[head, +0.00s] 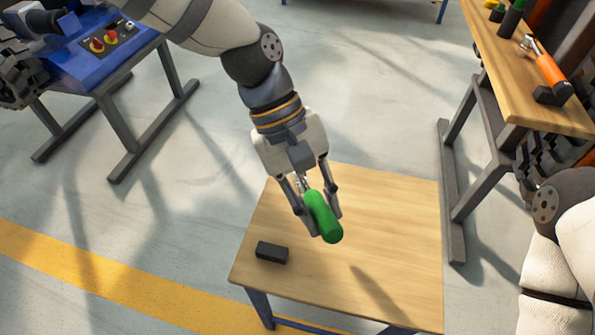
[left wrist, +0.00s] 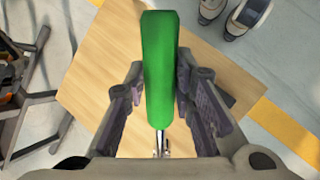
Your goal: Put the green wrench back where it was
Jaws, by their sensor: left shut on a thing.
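The green wrench (head: 322,216) has a thick green handle and a small metal end. My left gripper (head: 318,220) is shut on the green handle and holds it above a low wooden table (head: 400,220). The left wrist view also shows the green handle (left wrist: 158,70) between the two fingers of the left gripper (left wrist: 158,95), with the metal shaft below it. Most of the metal end is hidden behind the gripper in the head view. My right gripper is not in view; only part of my right arm shows at the lower right.
A small black block (head: 272,252) lies on the low table's left part. A wooden workbench (head: 500,60) at the upper right bears an orange-handled tool (head: 548,68) on a dark block. A blue table (head: 95,60) stands at the upper left. Grey floor lies between them.

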